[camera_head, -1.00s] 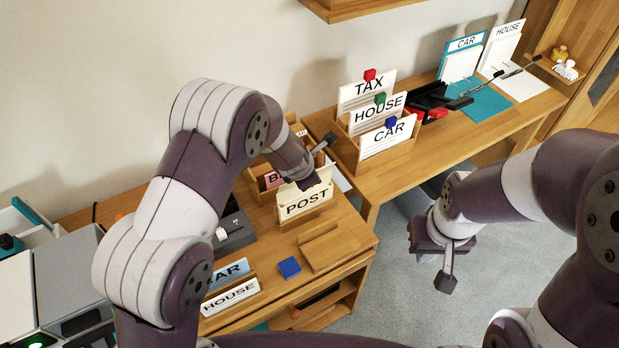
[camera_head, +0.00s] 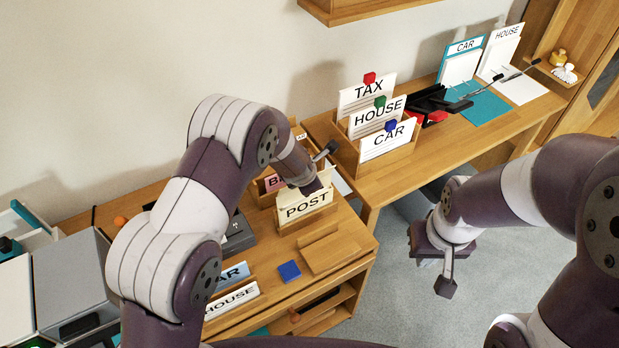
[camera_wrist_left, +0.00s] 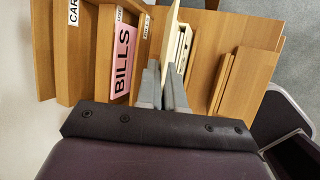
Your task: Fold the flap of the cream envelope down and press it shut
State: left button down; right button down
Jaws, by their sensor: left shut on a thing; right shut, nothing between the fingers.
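The cream envelope (camera_head: 322,187) stands upright in the wooden slot behind the POST label (camera_head: 306,205). In the left wrist view it shows as a thin cream edge (camera_wrist_left: 171,42). My left gripper (camera_wrist_left: 164,88) is shut on the envelope, with its fingers pointing down at the slot. In the head view the left wrist hides the fingertips and part of the envelope. I cannot tell how its flap lies. My right gripper (camera_head: 445,285) is shut and empty, hanging over the floor in front of the desks.
A pink BILLS card (camera_wrist_left: 122,60) stands in the rack beside the left fingers. TAX, HOUSE and CAR cards (camera_head: 385,140) stand in a rack on the right desk.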

pick_arm(q)
jog(key=shift+s+d+f+m+t+y+b, duration=0.2)
jog(key=shift+t+y+b, duration=0.3)
jog(key=shift+t+b, duration=0.8)
jog(key=shift+s+d+f+m+t+y+b, duration=0.15)
jog(key=shift+s+f+m+t+y+b, duration=0.3)
jog(key=shift+b, duration=1.45)
jog(key=shift+s+d+f+m+t+y+b, duration=0.15)
jog(key=shift+t+y+b, duration=0.4)
jog(key=shift+t+b, duration=0.8)
jog(key=shift+g+b, duration=0.3)
jog(key=c, duration=1.3)
grip_release()
jog(key=shift+c, duration=0.2)
jog(key=v, duration=1.2)
jog(key=shift+s+r, duration=0.15)
jog(key=shift+s, duration=0.2)
